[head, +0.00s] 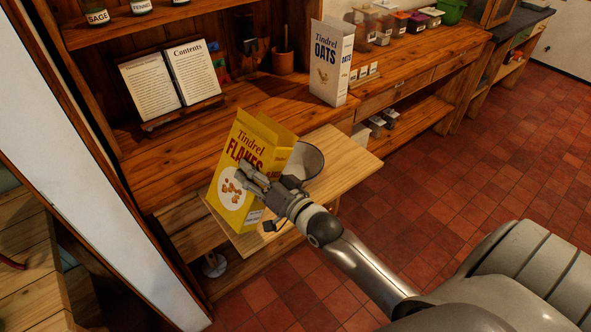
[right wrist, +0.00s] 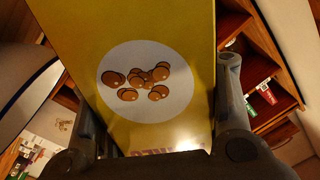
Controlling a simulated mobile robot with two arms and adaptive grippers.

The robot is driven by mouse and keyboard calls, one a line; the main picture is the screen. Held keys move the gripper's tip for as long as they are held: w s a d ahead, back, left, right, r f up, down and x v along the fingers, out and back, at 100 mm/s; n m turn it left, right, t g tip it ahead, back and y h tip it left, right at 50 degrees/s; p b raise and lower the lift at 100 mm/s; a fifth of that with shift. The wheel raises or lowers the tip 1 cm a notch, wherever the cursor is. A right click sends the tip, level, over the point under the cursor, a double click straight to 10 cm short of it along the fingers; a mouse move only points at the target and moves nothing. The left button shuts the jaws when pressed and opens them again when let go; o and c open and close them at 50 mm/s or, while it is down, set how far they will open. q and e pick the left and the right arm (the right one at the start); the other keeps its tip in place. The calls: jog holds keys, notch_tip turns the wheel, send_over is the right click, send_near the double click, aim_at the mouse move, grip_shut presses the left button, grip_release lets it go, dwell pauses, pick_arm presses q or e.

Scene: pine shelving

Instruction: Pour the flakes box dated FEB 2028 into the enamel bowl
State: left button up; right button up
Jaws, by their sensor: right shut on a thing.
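The yellow Tindrel Flakes box (head: 232,196) is near the front left of the pull-out board. Its top looks open, and it stands roughly upright. A small white label is low on its side, with print too small to read. My right gripper (head: 256,184) is shut on the box, with fingers on either side in the right wrist view (right wrist: 165,140). I cannot tell whether the box touches the board. The pale enamel bowl (head: 308,161) is on the board behind and right of the box, partly hidden by it. My left gripper is not in view.
The pull-out board (head: 350,163) has bare room at its right. A white Tindrel Oats box (head: 330,65) stands on the counter behind. An open book on a stand (head: 171,80) and a wooden pot (head: 284,62) are at the back. Lidded containers (head: 386,25) stand farther right.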

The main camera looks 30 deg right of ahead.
jog(key=shift+f+m, duration=0.2)
jog(key=shift+m, duration=0.4)
jog(key=shift+a, duration=0.1)
jog(key=shift+f, duration=0.1)
jog(key=shift+f+m, duration=0.4)
jog(key=shift+m, duration=0.3)
jog(key=shift+f, duration=0.1)
jog(key=shift+a+f+m, duration=0.2)
jog(key=shift+f+m, duration=0.3)
jog(key=shift+m, duration=0.2)
jog(key=shift+f, duration=0.1)
jog(key=shift+d+f+m, duration=0.1)
jog(key=shift+f+m, duration=0.45)
jog(key=shift+m, duration=0.15)
jog(key=shift+b, duration=0.3)
